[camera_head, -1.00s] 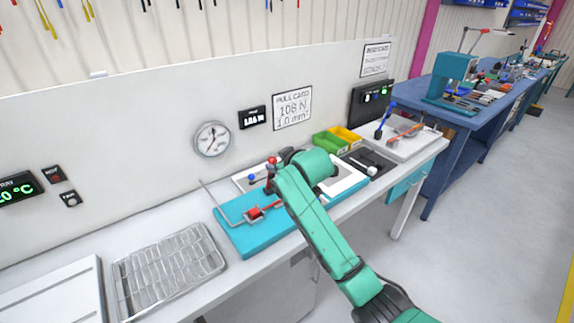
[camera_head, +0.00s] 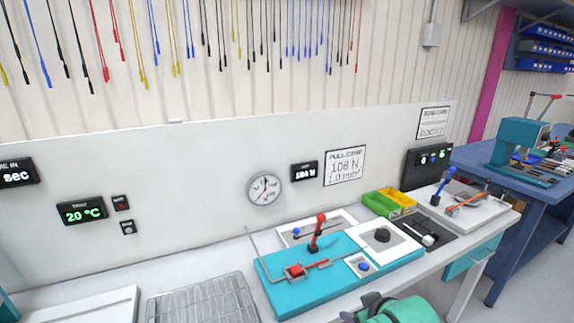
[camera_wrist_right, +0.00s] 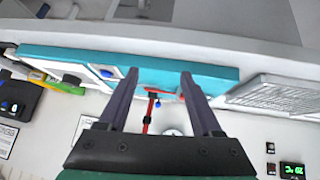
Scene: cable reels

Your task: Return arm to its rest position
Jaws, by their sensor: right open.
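My right arm (camera_head: 400,311) shows only at the bottom edge of the head view, in front of the bench, with dark parts at its end. In the right wrist view my right gripper (camera_wrist_right: 158,76) has its two dark fingers apart, with nothing held between them. Beyond the fingers lies the teal fixture (camera_head: 345,265) with its red-handled lever (camera_head: 318,232) upright; the fixture also shows in the wrist view (camera_wrist_right: 215,78). The gripper looks apart from the fixture. My left gripper is not in view.
A wire rack (camera_head: 205,303) lies left of the fixture. Green and yellow bins (camera_head: 390,204) and a white plate with a blue lever (camera_head: 450,189) stand to the right. A gauge (camera_head: 265,189) hangs on the panel behind. A blue bench (camera_head: 500,193) stands farther right.

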